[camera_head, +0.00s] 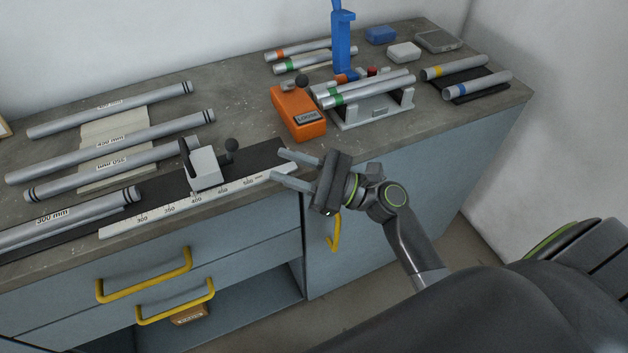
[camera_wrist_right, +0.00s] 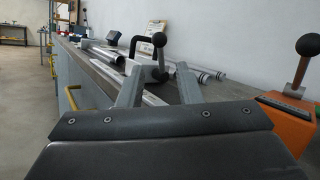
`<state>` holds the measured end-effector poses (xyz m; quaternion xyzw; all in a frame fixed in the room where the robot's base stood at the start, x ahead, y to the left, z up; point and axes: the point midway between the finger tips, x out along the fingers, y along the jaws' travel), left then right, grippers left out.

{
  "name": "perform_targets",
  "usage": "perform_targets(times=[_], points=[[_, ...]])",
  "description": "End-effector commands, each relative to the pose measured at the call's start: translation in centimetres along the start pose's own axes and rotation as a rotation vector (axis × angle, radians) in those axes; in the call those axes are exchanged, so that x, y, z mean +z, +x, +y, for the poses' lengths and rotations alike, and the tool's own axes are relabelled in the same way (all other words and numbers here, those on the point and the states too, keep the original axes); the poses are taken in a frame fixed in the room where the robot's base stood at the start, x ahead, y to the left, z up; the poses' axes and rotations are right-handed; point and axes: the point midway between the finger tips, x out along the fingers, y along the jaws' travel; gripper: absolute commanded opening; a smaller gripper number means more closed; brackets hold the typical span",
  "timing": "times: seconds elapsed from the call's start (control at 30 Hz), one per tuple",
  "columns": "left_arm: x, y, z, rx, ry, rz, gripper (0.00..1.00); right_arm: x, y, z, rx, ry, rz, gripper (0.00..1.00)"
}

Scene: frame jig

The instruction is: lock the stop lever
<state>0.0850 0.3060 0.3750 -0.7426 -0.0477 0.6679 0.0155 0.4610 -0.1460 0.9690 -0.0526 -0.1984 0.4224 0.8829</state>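The stop is a light grey block (camera_head: 204,170) on the dark rail behind the white ruler strip. Its stop lever (camera_head: 231,146) has a black ball knob and sticks up at the block's right side. In the right wrist view the lever's knob (camera_wrist_right: 159,40) stands upright beyond and between my fingers. My right gripper (camera_head: 279,168) is open and empty, its fingers pointing left over the ruler's right end. It is apart from the lever, to its right. My left gripper is not in view.
An orange block (camera_head: 299,113) with a black-knobbed lever and a label stands behind my right gripper. A grey cradle (camera_head: 372,110) holds tubes. Several labelled tubes lie at the left, near a 300 mm tube (camera_head: 80,215). A blue upright tool (camera_head: 343,40) stands at the back.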

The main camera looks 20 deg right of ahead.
Motion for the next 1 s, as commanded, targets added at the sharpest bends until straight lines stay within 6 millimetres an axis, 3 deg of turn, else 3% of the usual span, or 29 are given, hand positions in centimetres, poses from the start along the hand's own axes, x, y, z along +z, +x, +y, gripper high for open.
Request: perform_targets(times=[0.1,0.3,0.7,0.93,1.0], points=[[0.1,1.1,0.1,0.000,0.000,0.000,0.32,-0.3,-2.2,0.1,0.002,-0.001,0.005,0.32],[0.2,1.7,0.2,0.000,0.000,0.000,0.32,-0.2,-4.2,0.1,0.001,0.000,0.002,0.32],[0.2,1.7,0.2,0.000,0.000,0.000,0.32,0.0,-4.7,0.0,0.000,0.000,0.000,0.32],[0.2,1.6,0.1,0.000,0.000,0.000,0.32,0.0,-4.6,0.0,0.001,-0.011,0.007,0.03],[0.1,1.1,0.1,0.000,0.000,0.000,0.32,-0.3,-4.6,0.2,0.006,-0.048,0.033,0.00]])
